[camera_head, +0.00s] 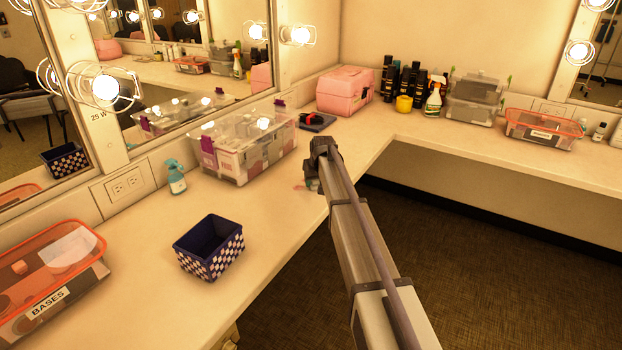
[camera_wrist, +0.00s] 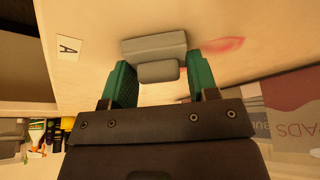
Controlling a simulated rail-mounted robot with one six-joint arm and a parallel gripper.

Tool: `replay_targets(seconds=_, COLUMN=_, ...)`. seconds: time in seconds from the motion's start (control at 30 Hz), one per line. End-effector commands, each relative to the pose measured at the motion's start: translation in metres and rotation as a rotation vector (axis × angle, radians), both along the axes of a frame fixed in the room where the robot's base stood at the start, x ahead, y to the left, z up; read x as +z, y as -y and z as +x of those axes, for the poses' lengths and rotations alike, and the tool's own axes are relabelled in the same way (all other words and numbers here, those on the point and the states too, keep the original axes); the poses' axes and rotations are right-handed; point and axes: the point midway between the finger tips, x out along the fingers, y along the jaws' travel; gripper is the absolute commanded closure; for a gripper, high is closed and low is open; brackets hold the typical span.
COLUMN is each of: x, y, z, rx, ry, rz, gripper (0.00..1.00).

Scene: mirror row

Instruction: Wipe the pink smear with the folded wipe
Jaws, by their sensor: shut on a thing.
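The folded wipe (camera_wrist: 153,48) is a grey folded pad. In the wrist view it sits between the green fingertips of my gripper (camera_wrist: 158,75), which is shut on it. The pink smear (camera_wrist: 222,45) is on the pale counter, just right of the wipe and partly behind the right finger. I cannot tell whether the wipe touches the counter. In the head view my gripper (camera_head: 318,172) is over the front edge of the counter. The wipe is hidden there, and a faint pink trace (camera_head: 298,187) shows left of the gripper.
A clear bin (camera_head: 245,150) stands left of my gripper, with a dark item (camera_head: 317,121) and a pink case (camera_head: 345,90) behind. A checkered basket (camera_head: 210,247) and teal spray bottle (camera_head: 176,178) stand nearer. Counter (camera_head: 270,215) right of the basket is clear.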

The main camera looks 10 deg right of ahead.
Motion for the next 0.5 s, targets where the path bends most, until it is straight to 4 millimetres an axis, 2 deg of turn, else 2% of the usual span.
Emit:
replay_targets(seconds=0.3, x=-0.003, y=0.010, z=0.013, rx=0.000, ry=0.000, rz=0.000, gripper=0.65)
replay_targets(seconds=0.5, x=-0.003, y=0.008, z=0.016, rx=0.001, ry=0.000, rz=0.000, gripper=0.65)
